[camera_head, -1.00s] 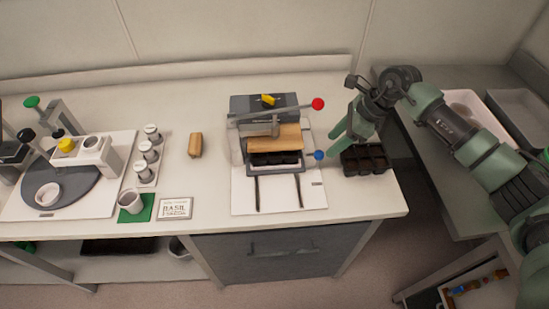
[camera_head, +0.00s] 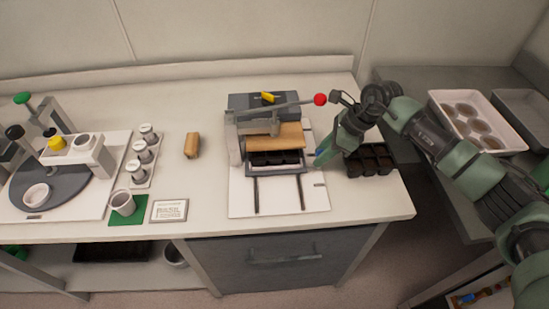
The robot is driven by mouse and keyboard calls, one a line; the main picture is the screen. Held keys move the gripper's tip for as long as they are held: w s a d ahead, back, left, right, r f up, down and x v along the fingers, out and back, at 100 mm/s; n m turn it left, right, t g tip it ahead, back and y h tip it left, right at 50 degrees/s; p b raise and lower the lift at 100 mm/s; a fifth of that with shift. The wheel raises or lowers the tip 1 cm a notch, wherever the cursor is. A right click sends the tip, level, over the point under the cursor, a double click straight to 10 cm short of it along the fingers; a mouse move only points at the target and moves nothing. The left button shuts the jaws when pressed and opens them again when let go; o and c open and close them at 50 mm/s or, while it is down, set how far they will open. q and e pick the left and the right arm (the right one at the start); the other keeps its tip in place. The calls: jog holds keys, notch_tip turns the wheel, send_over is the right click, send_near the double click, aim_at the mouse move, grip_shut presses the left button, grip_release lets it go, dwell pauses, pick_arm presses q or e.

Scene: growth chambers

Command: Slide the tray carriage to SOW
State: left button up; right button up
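The tray carriage (camera_head: 277,172) sits under the press at the far end of two dark rails on a white base plate (camera_head: 278,200). It holds a black cell tray (camera_head: 270,158), partly under a tan board (camera_head: 285,136). No SOW lettering is readable; a small mark (camera_head: 319,184) is on the plate's right edge. My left gripper is not in view.
A red-knobbed lever (camera_head: 320,99) juts right above the carriage, close to my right arm. A loose black cell tray (camera_head: 370,160) stands just right of the gripper. The rails in front of the carriage are clear. A label card (camera_head: 169,210) lies to the left.

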jog(key=shift+c, duration=0.5)
jog(key=shift+w+f+b, duration=0.1)
jog(key=shift+w+b, duration=0.3)
jog(key=shift+b, duration=0.15)
jog(key=w+b, duration=0.9)
jog(key=w, duration=0.1)
jog(key=shift+a, duration=0.2)
jog(key=o, duration=0.9)
jog(key=shift+s, duration=0.1)
